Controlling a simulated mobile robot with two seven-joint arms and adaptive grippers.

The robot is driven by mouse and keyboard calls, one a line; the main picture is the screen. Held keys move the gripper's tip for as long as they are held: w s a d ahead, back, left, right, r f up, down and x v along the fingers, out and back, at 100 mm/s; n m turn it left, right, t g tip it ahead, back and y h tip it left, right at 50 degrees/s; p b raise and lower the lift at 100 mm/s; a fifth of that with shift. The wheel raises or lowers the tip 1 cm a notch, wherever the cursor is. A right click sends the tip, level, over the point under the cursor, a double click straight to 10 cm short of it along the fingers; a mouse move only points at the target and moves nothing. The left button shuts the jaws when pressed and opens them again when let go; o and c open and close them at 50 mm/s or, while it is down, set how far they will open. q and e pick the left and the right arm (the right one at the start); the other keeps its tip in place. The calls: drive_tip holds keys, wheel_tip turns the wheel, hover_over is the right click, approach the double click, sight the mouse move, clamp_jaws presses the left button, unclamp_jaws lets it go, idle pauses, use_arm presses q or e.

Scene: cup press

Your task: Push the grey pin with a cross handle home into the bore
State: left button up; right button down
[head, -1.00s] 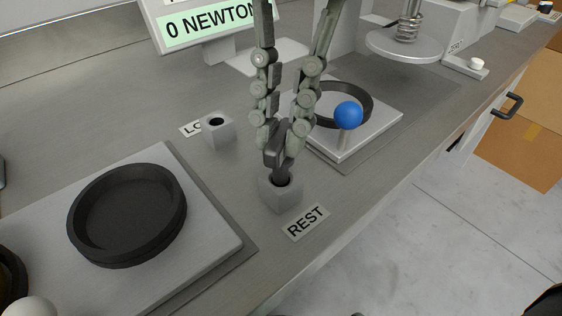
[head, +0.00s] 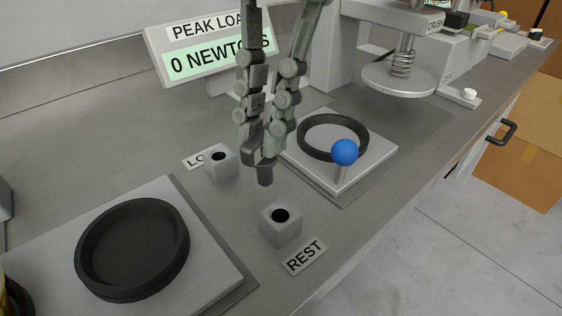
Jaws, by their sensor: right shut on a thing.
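My right gripper (head: 265,152) is shut on the grey pin (head: 265,175). The pin's lower end points down and hangs clear of the bench; its cross handle is hidden between the fingers. The block by the REST label (head: 280,225) has an open, empty bore and stands in front of and below the pin. A second block (head: 220,163), by a partly hidden label starting "LO", also has an open bore. It stands left of the pin. My left gripper is not in view.
A plate with a black ring (head: 333,118) and a blue ball knob (head: 345,152) lies right of the gripper. A black dish (head: 133,300) sits at front left. A display (head: 190,62) reading 0 NEWTONS stands behind. The press disc (head: 398,80) is at back right.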

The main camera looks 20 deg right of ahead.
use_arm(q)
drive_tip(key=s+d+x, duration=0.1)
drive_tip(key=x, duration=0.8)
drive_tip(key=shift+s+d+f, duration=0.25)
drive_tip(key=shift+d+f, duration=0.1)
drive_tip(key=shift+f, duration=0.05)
use_arm(e)
drive_tip(key=w+a+r+m+t+y, duration=0.1)
drive_tip(key=w+a+r+m+t, duration=0.1)
drive_tip(key=w+m, duration=0.7)
wheel_tip(320, 180, up, 2)
drive_tip(key=shift+a+r+m+t, duration=0.15)
drive_tip(key=shift+a+m+t, duration=0.2)
drive_tip(key=shift+a, duration=0.3)
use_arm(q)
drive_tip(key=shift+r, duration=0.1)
use_arm(e)
drive_tip(key=shift+w, duration=0.1)
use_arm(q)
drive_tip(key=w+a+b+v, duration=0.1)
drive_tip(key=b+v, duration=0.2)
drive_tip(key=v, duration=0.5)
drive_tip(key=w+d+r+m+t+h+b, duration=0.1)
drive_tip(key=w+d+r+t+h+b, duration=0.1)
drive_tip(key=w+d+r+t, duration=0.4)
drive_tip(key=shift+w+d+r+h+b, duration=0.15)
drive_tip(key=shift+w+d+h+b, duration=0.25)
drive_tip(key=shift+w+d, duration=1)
use_arm(e)
drive_tip(key=shift+f, duration=2.9)
